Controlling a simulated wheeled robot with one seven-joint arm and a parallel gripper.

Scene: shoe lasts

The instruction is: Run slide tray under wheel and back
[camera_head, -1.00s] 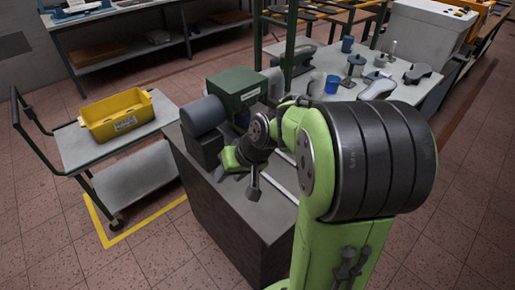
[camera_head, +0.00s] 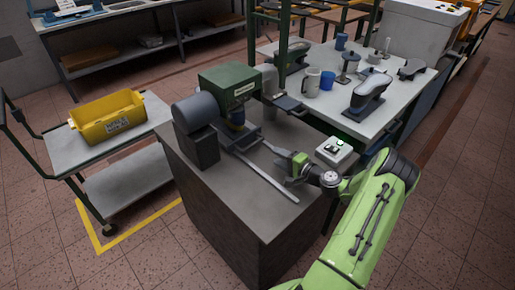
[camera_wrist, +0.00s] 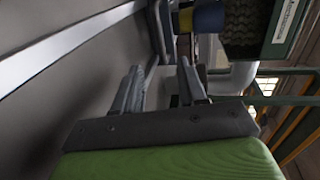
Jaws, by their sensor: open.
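The green-headed machine (camera_head: 228,84) stands on a dark pedestal, with a blue and yellow wheel (camera_head: 237,118) under its head. The wheel also shows at the top of the wrist view (camera_wrist: 208,18). A grey plate that looks like the slide tray (camera_head: 245,138) sits under the wheel, partly hidden. A pale straight rail (camera_head: 265,178) runs from there toward the front of the pedestal top. My gripper (camera_head: 283,167) is low over the pedestal top, right of the rail. In the wrist view my gripper (camera_wrist: 160,68) has its two fingers apart, with nothing clearly held between them.
A white control box (camera_head: 334,151) with a green light sits just right of my gripper. A bench (camera_head: 405,95) behind holds mugs and shoe lasts. A cart (camera_head: 95,150) with a yellow bin (camera_head: 108,116) stands at the left.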

